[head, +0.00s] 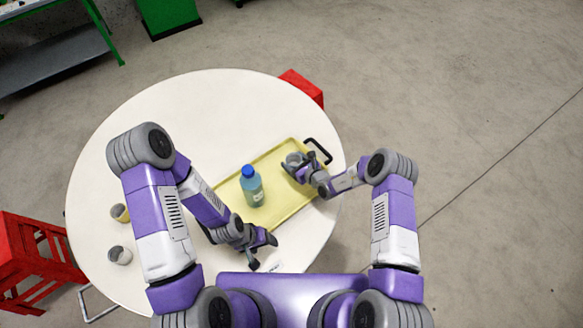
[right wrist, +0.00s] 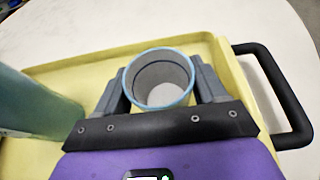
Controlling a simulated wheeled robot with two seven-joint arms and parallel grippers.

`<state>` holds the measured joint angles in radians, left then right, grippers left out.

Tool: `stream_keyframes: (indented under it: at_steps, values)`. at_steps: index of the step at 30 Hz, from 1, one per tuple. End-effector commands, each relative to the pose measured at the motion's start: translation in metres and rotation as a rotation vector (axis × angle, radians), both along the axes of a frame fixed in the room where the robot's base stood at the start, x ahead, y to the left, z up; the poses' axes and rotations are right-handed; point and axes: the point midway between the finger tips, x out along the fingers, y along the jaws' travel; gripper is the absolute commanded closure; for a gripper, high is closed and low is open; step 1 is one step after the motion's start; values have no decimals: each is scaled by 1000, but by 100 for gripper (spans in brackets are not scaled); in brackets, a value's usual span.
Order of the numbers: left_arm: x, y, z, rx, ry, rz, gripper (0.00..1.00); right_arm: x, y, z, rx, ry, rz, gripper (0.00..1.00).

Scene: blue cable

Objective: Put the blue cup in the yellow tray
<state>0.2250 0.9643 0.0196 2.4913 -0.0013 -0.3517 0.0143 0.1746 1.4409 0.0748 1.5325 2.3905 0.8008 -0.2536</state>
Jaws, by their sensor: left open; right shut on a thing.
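The blue cup, with a light blue rim and grey inside, is upright between the fingers of my right gripper (right wrist: 160,92) in the right wrist view (right wrist: 162,78). In the head view the cup (head: 293,158) is at the right part of the yellow tray (head: 277,211). My right gripper (head: 301,166) is shut on it. I cannot tell whether the cup's base touches the tray floor. My left gripper (head: 264,252) is open and empty, near the table's front edge, below the tray.
A teal bottle with a blue cap (head: 251,187) stands in the tray, left of the cup. A black handle (head: 319,150) is at the tray's far end. A yellowish cup (head: 120,212) and a grey cup (head: 121,255) stand at the table's left. The back of the white table (head: 200,110) is clear.

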Motion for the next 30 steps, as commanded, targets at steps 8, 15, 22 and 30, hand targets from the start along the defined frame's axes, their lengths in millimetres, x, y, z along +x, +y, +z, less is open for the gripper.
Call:
stream_keyframes:
  at_steps: [8,15,22,30]
  values:
    - [0,0,-5,0,-1,0,30,0,0,-36,0,0,0,62]
    - [0,0,-4,0,-1,0,30,0,0,-37,0,0,0,62]
    - [0,0,-8,0,-1,0,30,0,0,-41,0,1,0,23]
    - [0,0,-7,0,-1,0,30,0,0,-41,-1,1,0,4]
